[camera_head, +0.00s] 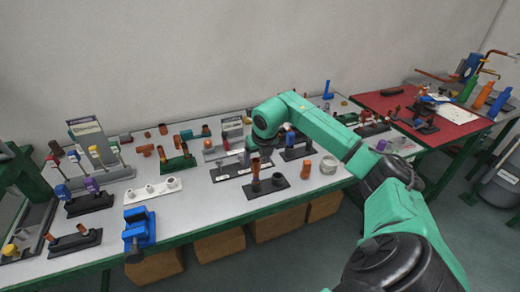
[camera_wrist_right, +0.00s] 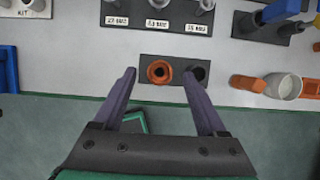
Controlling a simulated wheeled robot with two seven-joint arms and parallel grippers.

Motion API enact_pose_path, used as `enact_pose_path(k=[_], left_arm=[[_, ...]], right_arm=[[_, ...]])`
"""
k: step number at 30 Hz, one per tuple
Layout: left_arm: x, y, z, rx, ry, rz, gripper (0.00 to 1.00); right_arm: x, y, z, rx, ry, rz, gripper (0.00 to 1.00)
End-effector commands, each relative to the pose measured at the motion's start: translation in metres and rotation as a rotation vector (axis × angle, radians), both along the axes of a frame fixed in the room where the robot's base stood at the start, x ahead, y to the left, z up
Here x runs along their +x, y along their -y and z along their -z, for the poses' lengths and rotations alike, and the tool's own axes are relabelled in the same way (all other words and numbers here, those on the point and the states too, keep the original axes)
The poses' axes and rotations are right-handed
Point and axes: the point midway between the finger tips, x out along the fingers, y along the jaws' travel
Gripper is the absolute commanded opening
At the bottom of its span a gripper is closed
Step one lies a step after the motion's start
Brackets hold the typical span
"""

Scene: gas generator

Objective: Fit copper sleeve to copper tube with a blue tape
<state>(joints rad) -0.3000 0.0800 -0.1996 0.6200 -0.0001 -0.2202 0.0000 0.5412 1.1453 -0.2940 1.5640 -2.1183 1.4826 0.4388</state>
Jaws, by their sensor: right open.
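My right gripper (camera_head: 250,156) is open and points down over the front of the table. In the right wrist view its two fingers (camera_wrist_right: 159,74) stand either side of an upright copper piece (camera_wrist_right: 159,71) in a dark stand (camera_wrist_right: 150,92). The fingers look clear of it. A darker round piece (camera_wrist_right: 199,74) stands beside it, near the right finger. The same stand (camera_head: 265,190) shows in the head view with upright copper-brown pieces (camera_head: 256,174). A blue-topped piece (camera_head: 290,137) stands on another black stand behind. I cannot tell which tube bears the blue tape. My left gripper is not in view.
A labelled black stand (camera_wrist_right: 160,30) lies just behind. Copper fittings (camera_head: 305,170) and a pale ring-shaped item (camera_head: 328,165) lie to the right. A blue clamp (camera_head: 138,230) and white stand (camera_head: 152,190) are left.

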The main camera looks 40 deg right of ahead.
Motion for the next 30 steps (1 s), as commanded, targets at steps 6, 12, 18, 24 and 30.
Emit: enact_pose_path(k=[6,12,18,24,30], left_arm=[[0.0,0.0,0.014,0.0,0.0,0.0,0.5],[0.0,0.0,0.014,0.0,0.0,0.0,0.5],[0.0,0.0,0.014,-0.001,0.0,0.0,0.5],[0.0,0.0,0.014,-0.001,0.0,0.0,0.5],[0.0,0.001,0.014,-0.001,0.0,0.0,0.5]], right_arm=[[-0.023,-0.008,-0.061,-0.003,0.008,0.0,0.74],[-0.038,-0.014,-0.099,0.0,0.003,0.001,0.74],[-0.042,-0.015,-0.106,0.0,0.0,0.001,0.74],[-0.042,-0.015,-0.106,0.0,0.0,0.001,0.74],[-0.041,-0.014,-0.105,0.0,0.0,0.001,0.74]])
